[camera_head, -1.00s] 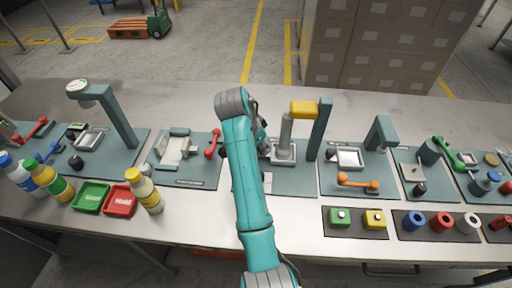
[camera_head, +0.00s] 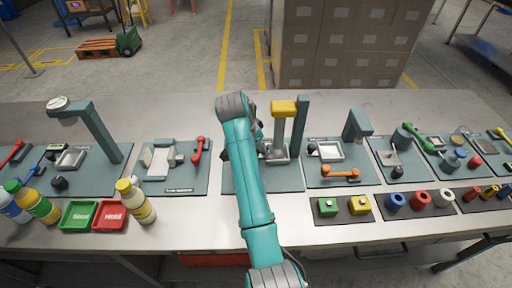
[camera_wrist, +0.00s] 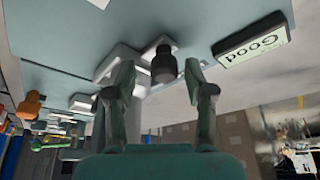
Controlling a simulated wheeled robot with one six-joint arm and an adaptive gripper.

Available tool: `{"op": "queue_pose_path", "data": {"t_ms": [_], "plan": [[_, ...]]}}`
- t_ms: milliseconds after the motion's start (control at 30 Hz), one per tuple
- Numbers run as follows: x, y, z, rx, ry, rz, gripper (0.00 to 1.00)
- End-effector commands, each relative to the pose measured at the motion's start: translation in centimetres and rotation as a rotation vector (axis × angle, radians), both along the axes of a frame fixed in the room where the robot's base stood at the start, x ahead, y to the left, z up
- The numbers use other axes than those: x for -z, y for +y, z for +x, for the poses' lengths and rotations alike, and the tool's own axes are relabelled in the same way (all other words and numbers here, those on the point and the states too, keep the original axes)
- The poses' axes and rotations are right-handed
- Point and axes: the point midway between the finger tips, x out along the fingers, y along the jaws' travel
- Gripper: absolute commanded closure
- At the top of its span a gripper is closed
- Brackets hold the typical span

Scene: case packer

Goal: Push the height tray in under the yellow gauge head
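The yellow gauge head (camera_head: 285,107) sits on a teal post, with a grey spindle below it. The pale grey height tray (camera_head: 279,157) is at the spindle's foot, partly hidden by my arm. In the wrist view a pale tray part (camera_wrist: 118,62) and a black knob (camera_wrist: 163,66) show just beyond my gripper (camera_wrist: 160,84). Its two fingers are apart, with the knob seen in the gap between them and no clear contact. In the head view the fingers are mostly hidden behind my arm. How far the tray is in under the head is unclear.
A "Good" sign (camera_wrist: 250,40) is near the fingers in the wrist view. An orange-handled station (camera_head: 340,173) stands to the right and a station with a red lever (camera_head: 198,150) to the left. Bottles (camera_head: 135,202) and green and red trays (camera_head: 78,215) are at the front left.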

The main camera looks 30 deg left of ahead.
Motion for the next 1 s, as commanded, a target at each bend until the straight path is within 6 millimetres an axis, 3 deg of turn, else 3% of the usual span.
{"op": "queue_pose_path", "data": {"t_ms": [267, 700, 1000], "plan": [[-0.6, 0.2, -0.3, -0.002, 0.000, 0.001, 0.47], [-6.1, 0.6, -2.5, 0.000, 0.000, 0.001, 0.47], [-6.9, 0.7, -2.8, 0.000, 0.000, 0.001, 0.47]]}}
